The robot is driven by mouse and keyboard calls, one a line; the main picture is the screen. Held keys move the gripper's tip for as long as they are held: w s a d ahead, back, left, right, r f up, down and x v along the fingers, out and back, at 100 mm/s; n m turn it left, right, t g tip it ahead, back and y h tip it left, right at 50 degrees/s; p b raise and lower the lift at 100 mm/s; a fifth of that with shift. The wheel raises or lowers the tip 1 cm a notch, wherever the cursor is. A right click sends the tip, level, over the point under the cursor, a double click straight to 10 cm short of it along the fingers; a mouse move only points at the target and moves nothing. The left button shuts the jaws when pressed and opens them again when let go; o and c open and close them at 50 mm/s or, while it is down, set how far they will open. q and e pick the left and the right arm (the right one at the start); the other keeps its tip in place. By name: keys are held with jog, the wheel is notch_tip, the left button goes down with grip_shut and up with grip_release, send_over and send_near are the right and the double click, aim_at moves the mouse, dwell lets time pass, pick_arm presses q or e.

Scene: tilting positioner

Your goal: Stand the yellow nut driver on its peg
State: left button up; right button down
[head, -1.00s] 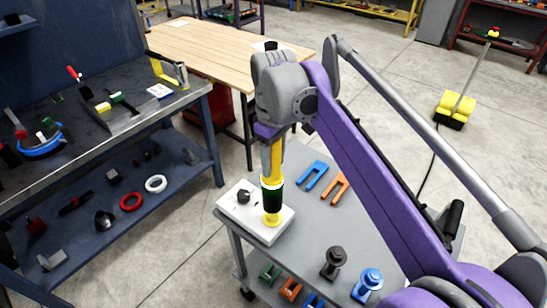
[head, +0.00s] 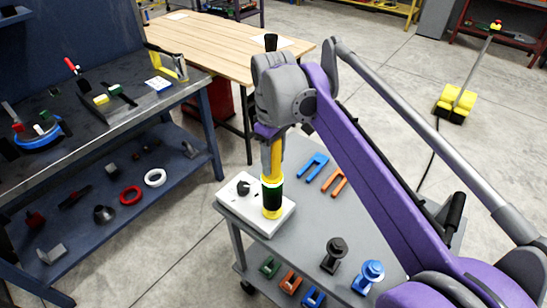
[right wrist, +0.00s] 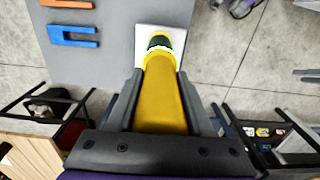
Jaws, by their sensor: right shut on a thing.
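My right gripper (head: 272,148) is shut on the yellow nut driver (head: 276,160) and points down over the white block (head: 238,205) on the grey cart. The driver looks nearly upright, with a green and white band and a black section low down. Below the black section is a yellow ring (head: 272,213) at the block's top. The peg itself is hidden, and I cannot tell if the driver is fully seated. In the right wrist view the driver (right wrist: 161,105) lies between both fingers and runs to the white block (right wrist: 145,45). My left gripper is out of view.
A black knob (head: 243,187) stands on the block, left of the driver. Blue (head: 313,166) and orange (head: 335,182) forked pieces lie behind, to the right. Black (head: 333,254) and blue (head: 368,276) fixtures stand nearer the front. A workbench (head: 100,130) is at the left.

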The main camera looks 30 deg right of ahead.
aim_at(274, 147)
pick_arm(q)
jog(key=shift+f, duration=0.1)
pick_arm(e)
jog(key=shift+f, duration=0.15)
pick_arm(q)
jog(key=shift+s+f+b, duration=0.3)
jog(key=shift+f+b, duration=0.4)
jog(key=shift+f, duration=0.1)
pick_arm(e)
jog(key=shift+f, duration=1.45)
grip_release()
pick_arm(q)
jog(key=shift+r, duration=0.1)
pick_arm(e)
jog(key=shift+r, duration=0.15)
jog(key=shift+r+p, duration=2.1)
jog(key=shift+r, duration=1.35)
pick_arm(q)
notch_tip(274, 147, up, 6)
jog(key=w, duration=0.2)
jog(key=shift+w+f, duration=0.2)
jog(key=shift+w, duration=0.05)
pick_arm(e)
jog(key=shift+f, duration=0.1)
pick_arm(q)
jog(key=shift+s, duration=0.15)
